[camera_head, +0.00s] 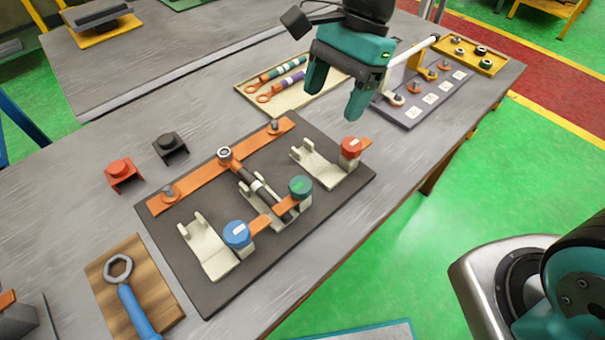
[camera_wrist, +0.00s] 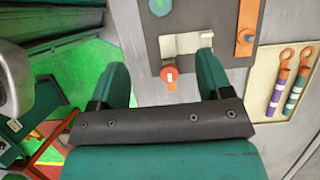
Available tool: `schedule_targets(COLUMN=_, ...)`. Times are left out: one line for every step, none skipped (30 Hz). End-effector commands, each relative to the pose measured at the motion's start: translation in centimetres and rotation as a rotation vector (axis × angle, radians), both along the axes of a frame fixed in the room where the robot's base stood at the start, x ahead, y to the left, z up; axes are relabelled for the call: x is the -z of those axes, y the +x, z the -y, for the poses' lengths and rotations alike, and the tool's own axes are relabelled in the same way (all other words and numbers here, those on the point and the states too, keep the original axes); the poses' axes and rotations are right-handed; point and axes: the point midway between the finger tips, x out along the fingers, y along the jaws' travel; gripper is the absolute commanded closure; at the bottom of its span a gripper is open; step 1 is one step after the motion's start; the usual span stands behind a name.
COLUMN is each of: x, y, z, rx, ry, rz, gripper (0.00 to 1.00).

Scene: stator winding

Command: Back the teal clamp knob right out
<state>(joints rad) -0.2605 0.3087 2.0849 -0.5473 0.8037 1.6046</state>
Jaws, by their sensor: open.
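The teal clamp knob (camera_head: 301,187) sits on the middle clamp of the dark fixture plate (camera_head: 222,283), beside a dark cable (camera_head: 262,192) with a ring end at the copper bar. My gripper (camera_head: 335,98) is open and empty, above the bench behind and to the right of the knob. In the wrist view my gripper's two fingers (camera_wrist: 162,82) are spread, with the red knob (camera_wrist: 169,74) of the neighbouring clamp showing between them. The teal knob is only partly in the wrist view (camera_wrist: 160,6), at the top edge.
A blue knob (camera_head: 237,234) and a red knob (camera_head: 351,148) flank the teal one on their own clamps. A cable tray (camera_head: 247,82) and a terminal board (camera_head: 408,117) lie behind. A wrench (camera_head: 130,300) lies at the left front.

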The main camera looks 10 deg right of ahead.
Motion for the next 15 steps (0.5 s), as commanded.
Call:
schedule_targets(x=0.4, y=0.0, z=-0.1, rx=0.013, ry=-0.004, rz=-0.009, gripper=0.28)
schedule_targets(x=0.6, y=0.0, z=-0.2, rx=0.017, ry=-0.006, rz=-0.012, gripper=0.28)
schedule_targets(x=1.0, y=-0.1, z=-0.3, rx=0.019, ry=-0.005, rz=-0.013, gripper=0.28)
schedule_targets(x=1.4, y=-0.2, z=-0.4, rx=0.020, ry=-0.005, rz=-0.014, gripper=0.28)
schedule_targets(x=1.9, y=-0.3, z=-0.5, rx=0.020, ry=-0.006, rz=-0.014, gripper=0.28)
schedule_targets(x=2.6, y=-0.5, z=-0.7, rx=0.020, ry=-0.007, rz=-0.013, gripper=0.28)
schedule_targets(x=3.1, y=-0.7, z=-0.9, rx=0.019, ry=-0.007, rz=-0.014, gripper=0.28)
schedule_targets(x=3.7, y=-0.8, z=-1.1, rx=0.017, ry=-0.006, rz=-0.015, gripper=0.28)
schedule_targets(x=4.6, y=-1.0, z=-1.4, rx=0.018, ry=-0.007, rz=-0.015, gripper=0.28)
schedule_targets(x=5.2, y=-1.2, z=-1.6, rx=0.019, ry=-0.007, rz=-0.014, gripper=0.28)
schedule_targets(x=5.9, y=-1.4, z=-1.8, rx=0.018, ry=-0.007, rz=-0.016, gripper=0.28)
schedule_targets(x=6.7, y=-1.5, z=-2.1, rx=0.018, ry=-0.007, rz=-0.015, gripper=0.28)
schedule_targets(x=7.4, y=-1.7, z=-2.3, rx=0.018, ry=-0.007, rz=-0.015, gripper=0.28)
schedule_targets(x=8.0, y=-1.8, z=-2.5, rx=0.018, ry=-0.007, rz=-0.013, gripper=0.28)
schedule_targets(x=8.9, y=-2.1, z=-2.8, rx=0.017, ry=-0.007, rz=-0.014, gripper=0.28)
